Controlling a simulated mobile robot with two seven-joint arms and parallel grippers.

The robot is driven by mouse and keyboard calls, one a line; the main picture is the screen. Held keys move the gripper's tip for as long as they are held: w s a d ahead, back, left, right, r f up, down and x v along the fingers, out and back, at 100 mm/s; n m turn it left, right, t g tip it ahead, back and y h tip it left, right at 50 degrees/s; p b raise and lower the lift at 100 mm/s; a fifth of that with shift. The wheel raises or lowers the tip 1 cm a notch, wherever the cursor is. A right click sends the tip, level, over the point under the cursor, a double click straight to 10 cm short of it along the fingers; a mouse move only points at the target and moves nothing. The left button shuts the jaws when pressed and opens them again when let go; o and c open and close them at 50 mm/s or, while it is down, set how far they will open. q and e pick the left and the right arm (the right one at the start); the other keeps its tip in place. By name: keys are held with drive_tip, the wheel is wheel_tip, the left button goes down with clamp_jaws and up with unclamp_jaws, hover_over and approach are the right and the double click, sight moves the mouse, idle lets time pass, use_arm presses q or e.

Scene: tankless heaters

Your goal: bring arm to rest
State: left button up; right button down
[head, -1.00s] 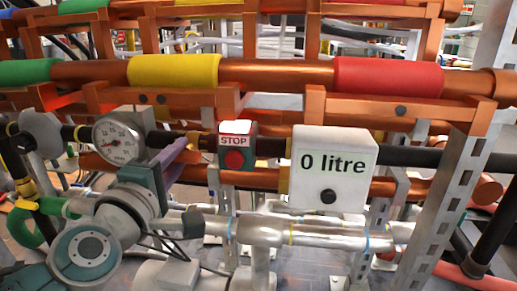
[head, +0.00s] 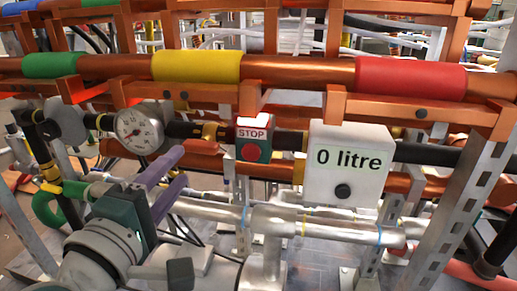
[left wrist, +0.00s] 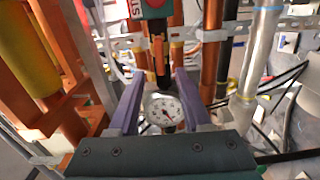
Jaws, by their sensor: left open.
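My left gripper (head: 180,166) is in the lower left of the head view, with a dark green body and two purple fingers. The fingers are apart with nothing between their tips. In the left wrist view the left gripper (left wrist: 159,76) shows both fingers spread, with the round pressure gauge (left wrist: 163,109) seen between them and behind. In the head view the gauge (head: 139,129) is just above and left of the fingers. I cannot tell whether anything touches. My right gripper is in neither view.
A red STOP button box (head: 254,141) and a white "0 litre" box (head: 345,168) stand right of the gripper. Orange pipes with green, yellow (head: 197,66) and red (head: 410,77) sleeves run above. Silver pipes (head: 222,211) lie below. A slanted metal post (head: 459,205) is at right.

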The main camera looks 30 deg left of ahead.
use_arm(q)
drive_tip(key=shift+v, duration=1)
